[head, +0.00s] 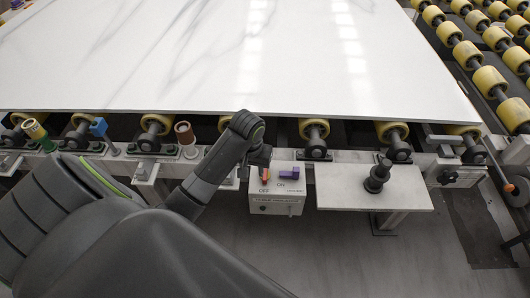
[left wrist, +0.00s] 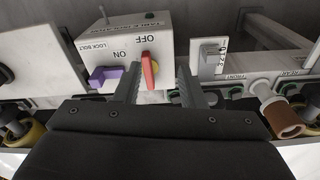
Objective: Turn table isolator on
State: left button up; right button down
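The table isolator is a white box (head: 277,203) on the front of the slab table, marked OFF and ON. A purple lock bolt (head: 289,175) sits beside the knob, near ON. My left gripper (left wrist: 158,68) is open, its fingers on either side of the knob, which is nearer the left finger in that picture. I cannot tell whether they touch. My right gripper is not in view.
A white marbled slab (head: 190,50) lies on yellow rollers (head: 315,127) behind the box. A white shelf with a black post (head: 377,178) stands right of it. A grey switch (left wrist: 211,57) and a brown cap (left wrist: 283,115) are nearby. The floor in front is clear.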

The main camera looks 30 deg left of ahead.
pick_arm(q)
notch_tip(320, 180, up, 6)
jog(key=n+g, duration=0.1)
jog(key=n, duration=0.1)
send_over(265, 173)
jog(key=f+b, duration=0.6)
jog(key=w+f+b, duration=0.1)
jog(key=f+b, duration=0.2)
jog(key=shift+a+f+b, duration=0.15)
jog(key=shift+a+b, duration=0.15)
notch_tip(265, 173, down, 3)
jog(key=shift+r+b, duration=0.15)
jog(key=shift+b, duration=0.75)
notch_tip(265, 173, down, 4)
jog(key=shift+r, duration=0.15)
jog(key=shift+f, duration=0.7)
jog(key=shift+c, duration=0.3)
grip_shut()
